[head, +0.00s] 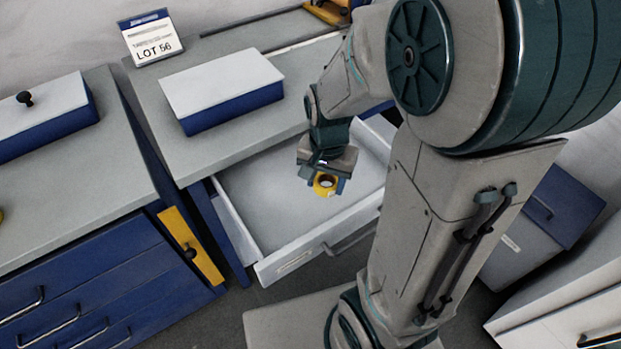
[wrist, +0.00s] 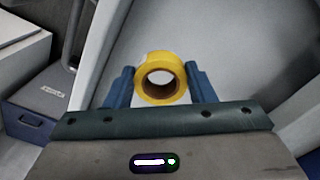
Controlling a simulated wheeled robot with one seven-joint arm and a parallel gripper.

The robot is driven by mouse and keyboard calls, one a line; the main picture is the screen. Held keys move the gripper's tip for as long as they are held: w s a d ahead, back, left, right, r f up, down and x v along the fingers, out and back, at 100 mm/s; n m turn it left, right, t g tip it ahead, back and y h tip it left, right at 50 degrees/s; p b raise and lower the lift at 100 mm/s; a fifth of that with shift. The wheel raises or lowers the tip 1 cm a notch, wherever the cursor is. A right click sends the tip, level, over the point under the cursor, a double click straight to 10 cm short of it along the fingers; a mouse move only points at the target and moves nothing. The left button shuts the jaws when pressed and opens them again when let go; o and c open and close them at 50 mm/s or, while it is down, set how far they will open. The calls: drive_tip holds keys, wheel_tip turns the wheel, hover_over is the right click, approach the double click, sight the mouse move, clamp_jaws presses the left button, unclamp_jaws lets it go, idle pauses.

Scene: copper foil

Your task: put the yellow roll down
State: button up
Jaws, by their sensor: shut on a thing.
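The yellow roll (head: 325,185) is a ring of yellow tape with a brown core. My gripper (head: 328,183) is shut on it and holds it over the open drawer (head: 265,208). In the wrist view the yellow roll (wrist: 160,78) sits between the two blue fingers of my gripper (wrist: 160,84), its hole facing the camera. The pale drawer floor shows behind it. I cannot tell how far above the drawer floor the roll is.
A white-topped blue box (head: 222,88) and a LOT 56 sign (head: 150,38) stand on the counter above the drawer. Another blue box (head: 45,115) with a black knob is on the left counter. The drawer looks otherwise empty where visible.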

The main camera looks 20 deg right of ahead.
drive_tip(key=w+f, duration=0.1)
drive_tip(key=w, duration=0.1)
drive_tip(key=w+f, duration=0.1)
drive_tip(key=w, duration=0.1)
drive_tip(key=w+a+f, duration=0.1)
drive_tip(key=w+f, duration=0.1)
drive_tip(key=shift+w+f, duration=0.1)
drive_tip(key=shift+w, duration=0.3)
drive_tip(key=shift+f+b, duration=0.45)
drive_tip(key=shift+f, duration=1.55)
drive_tip(key=shift+f, duration=0.25)
drive_tip(key=o, duration=1)
drive_tip(key=shift+c, duration=0.2)
drive_tip(key=shift+r, duration=0.15)
